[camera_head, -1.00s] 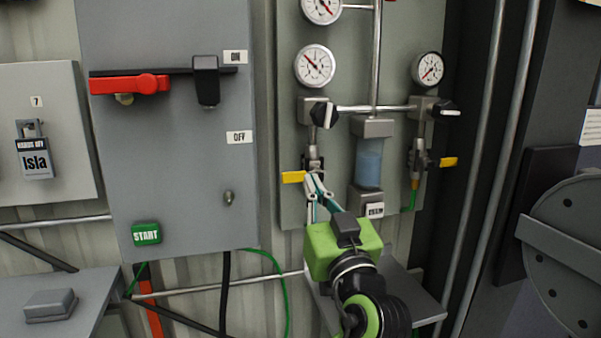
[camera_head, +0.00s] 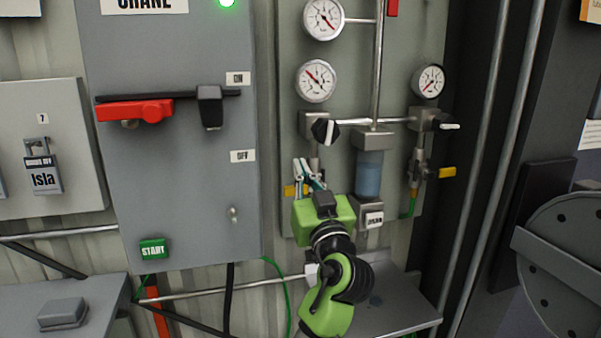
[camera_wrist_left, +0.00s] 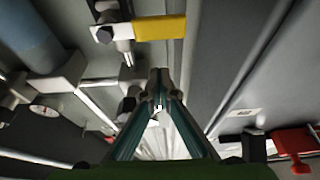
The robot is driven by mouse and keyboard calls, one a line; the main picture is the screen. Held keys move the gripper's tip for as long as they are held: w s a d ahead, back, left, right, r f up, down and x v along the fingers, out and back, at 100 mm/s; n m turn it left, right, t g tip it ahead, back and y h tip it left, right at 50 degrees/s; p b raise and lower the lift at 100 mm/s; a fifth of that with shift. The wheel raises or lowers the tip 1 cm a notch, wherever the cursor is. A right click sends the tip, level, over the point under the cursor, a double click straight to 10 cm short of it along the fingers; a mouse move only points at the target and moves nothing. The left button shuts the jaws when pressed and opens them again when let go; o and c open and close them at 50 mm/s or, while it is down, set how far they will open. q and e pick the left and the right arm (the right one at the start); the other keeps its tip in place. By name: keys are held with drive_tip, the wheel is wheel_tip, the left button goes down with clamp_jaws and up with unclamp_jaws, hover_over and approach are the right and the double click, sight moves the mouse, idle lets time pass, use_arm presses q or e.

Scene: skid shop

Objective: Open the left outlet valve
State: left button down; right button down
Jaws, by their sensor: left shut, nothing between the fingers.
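The left outlet valve has a yellow lever handle (camera_head: 289,190) that points left and lies level on the panel, below the left black-and-white knob (camera_head: 325,131). My left gripper (camera_head: 309,174) is at this valve, in front of it, and its teal fingers partly cover the valve body and the handle's inner end. In the left wrist view the yellow handle (camera_wrist_left: 160,27) is clear of the fingertips. There the left gripper (camera_wrist_left: 158,80) is shut and empty. I cannot tell whether it touches the valve. My right gripper is not in view.
A matching valve with a yellow handle (camera_head: 446,172) sits to the right. A blue-filled cylinder (camera_head: 368,174) stands between the two valves. Gauges (camera_head: 316,81) and pipes are above. The grey switch box (camera_head: 185,190) is to the left, and a grey shelf (camera_head: 395,305) juts out below.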

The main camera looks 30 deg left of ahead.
sight(306, 189)
use_arm(q)
drive_tip(key=f, duration=0.2)
drive_tip(key=f+p, duration=0.1)
drive_tip(key=shift+w+a+f+p, duration=0.2)
drive_tip(key=shift+f+p, duration=0.1)
drive_tip(key=shift+f, duration=0.1)
